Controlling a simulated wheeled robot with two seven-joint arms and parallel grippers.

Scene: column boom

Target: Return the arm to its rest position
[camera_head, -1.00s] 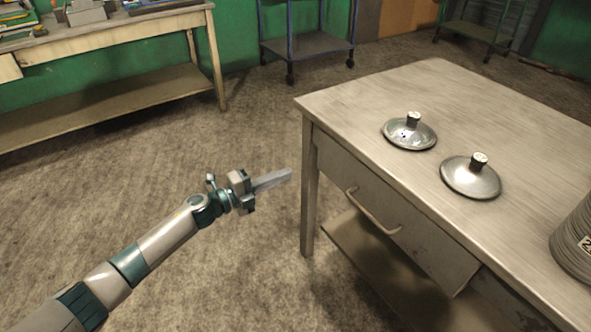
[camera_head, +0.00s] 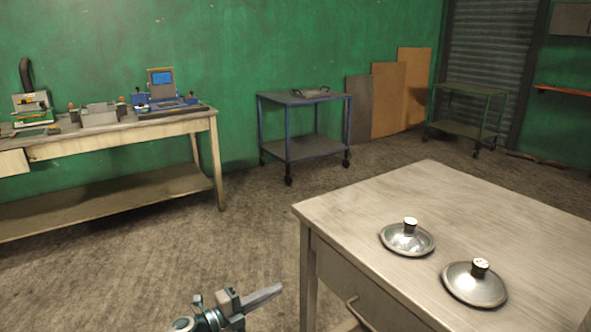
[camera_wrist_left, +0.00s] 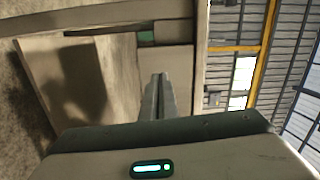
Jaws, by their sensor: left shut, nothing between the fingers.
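My left gripper (camera_head: 262,296) shows at the bottom of the head view, left of the near table. Its fingers are shut with nothing between them, and they point toward the table's left side without visibly touching it. In the left wrist view the closed fingers (camera_wrist_left: 158,97) stick out in front of a pale furniture surface. Most of my left arm is below the head view's edge. My right gripper is in neither view.
The near table (camera_head: 345,215) carries two metal lids (camera_head: 408,240) (camera_head: 474,286) with dark knobs. A workbench (camera_head: 120,140) with equipment stands at the left. A blue cart (camera_head: 303,150) and a green cart (camera_head: 465,128) stand behind. The floor between is clear.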

